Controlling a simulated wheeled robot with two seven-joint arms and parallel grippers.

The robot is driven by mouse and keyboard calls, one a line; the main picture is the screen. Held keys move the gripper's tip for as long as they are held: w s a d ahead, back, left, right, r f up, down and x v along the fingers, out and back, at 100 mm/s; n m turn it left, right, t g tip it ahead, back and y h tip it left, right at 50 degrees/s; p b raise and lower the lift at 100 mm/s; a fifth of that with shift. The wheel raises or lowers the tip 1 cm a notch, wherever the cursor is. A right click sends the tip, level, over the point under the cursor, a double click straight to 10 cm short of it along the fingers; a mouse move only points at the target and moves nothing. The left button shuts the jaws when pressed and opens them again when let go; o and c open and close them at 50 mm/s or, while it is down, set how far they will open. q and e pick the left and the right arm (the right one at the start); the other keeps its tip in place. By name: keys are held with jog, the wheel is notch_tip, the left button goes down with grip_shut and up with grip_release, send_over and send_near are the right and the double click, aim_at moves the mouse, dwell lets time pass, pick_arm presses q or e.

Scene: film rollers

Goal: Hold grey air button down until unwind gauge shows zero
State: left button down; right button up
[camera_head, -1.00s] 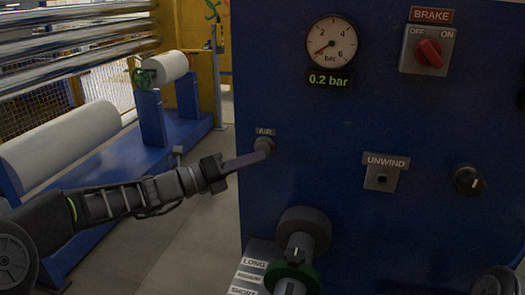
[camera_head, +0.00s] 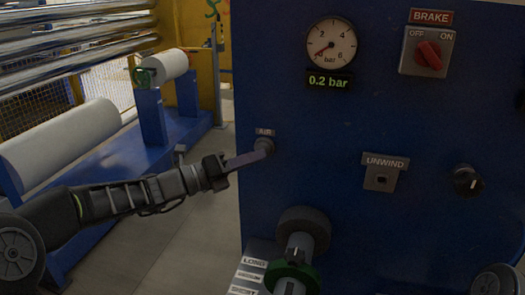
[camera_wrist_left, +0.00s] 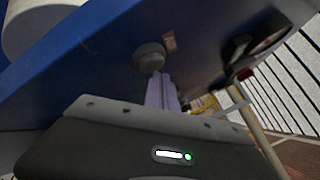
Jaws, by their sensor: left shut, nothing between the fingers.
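The grey air button (camera_head: 265,146) sits on the blue panel under a small AIR label. It also shows in the left wrist view (camera_wrist_left: 149,57). My left gripper (camera_head: 258,156) is shut and empty, with its fingertips at the button. They appear to touch it; how far it is pressed I cannot tell. The round gauge (camera_head: 331,43) above has its red needle near the low end. The display (camera_head: 329,82) below it reads 0.2 bar. My right gripper is not in view.
On the panel are a red BRAKE switch (camera_head: 429,55), an UNWIND socket plate (camera_head: 382,177), a black knob (camera_head: 467,181) and a shaft with a green collar (camera_head: 292,274). White rolls (camera_head: 62,143) and shiny rollers (camera_head: 75,45) stand at the left.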

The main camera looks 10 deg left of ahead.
pick_arm(q)
jog(key=shift+w+p, duration=0.4)
jog(key=shift+w, duration=0.1)
dwell(1.6)
jog(key=shift+s, duration=0.15)
dwell(2.6)
jog(key=shift+s, duration=0.75)
jog(key=shift+s, duration=0.1)
jog(key=s, duration=0.5)
jog(key=shift+a, duration=0.2)
jog(key=shift+w, duration=0.1)
